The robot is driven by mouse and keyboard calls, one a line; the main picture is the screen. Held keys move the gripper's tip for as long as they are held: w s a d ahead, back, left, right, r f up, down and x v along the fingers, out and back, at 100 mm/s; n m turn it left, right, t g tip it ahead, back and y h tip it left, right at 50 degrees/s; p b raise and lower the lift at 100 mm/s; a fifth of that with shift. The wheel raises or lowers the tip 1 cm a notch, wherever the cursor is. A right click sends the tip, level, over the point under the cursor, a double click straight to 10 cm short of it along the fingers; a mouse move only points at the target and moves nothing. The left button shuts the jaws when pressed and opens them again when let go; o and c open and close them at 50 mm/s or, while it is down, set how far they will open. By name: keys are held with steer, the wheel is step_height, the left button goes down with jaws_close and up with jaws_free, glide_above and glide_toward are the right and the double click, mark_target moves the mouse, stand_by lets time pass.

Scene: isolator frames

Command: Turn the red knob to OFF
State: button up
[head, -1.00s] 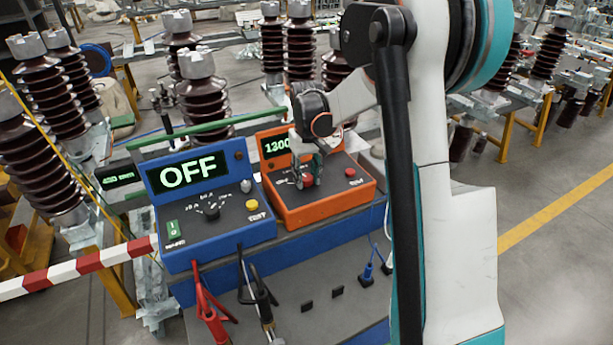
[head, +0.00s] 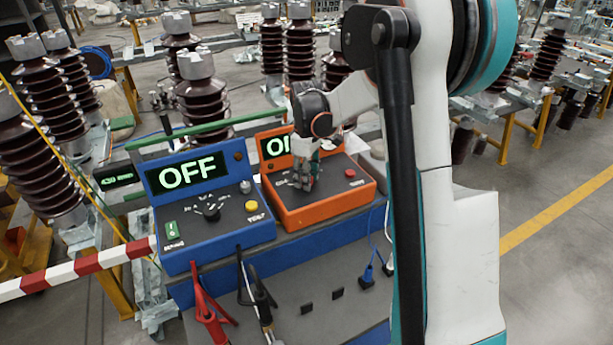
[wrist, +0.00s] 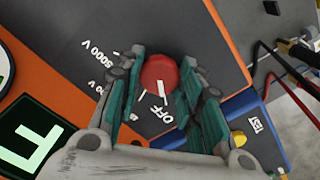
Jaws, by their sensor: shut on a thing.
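The red knob (wrist: 158,74) sits on the dark panel of the orange unit (head: 330,207). My gripper (wrist: 162,80) is shut on it, with a teal-padded finger on each side. The white line on the knob points toward the OFF label (wrist: 175,116). A 5000 V label (wrist: 98,50) lies to the left of the knob. In the head view my gripper (head: 305,178) comes down onto the panel and hides the knob. The orange unit's display (head: 274,147) shows the start of OFF, partly hidden by my arm; its F also shows in the wrist view (wrist: 33,145).
A blue unit (head: 217,240) stands left of the orange one, its display reading OFF. A red button (head: 350,173) is on the orange panel, right of my gripper. Cables hang in front, and a red-white barrier (head: 90,264) is at the left.

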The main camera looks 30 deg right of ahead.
stand_by(0.3)
steer(key=o, duration=1.1)
steer(key=shift+c, duration=0.2)
step_height(320, 180, up, 12)
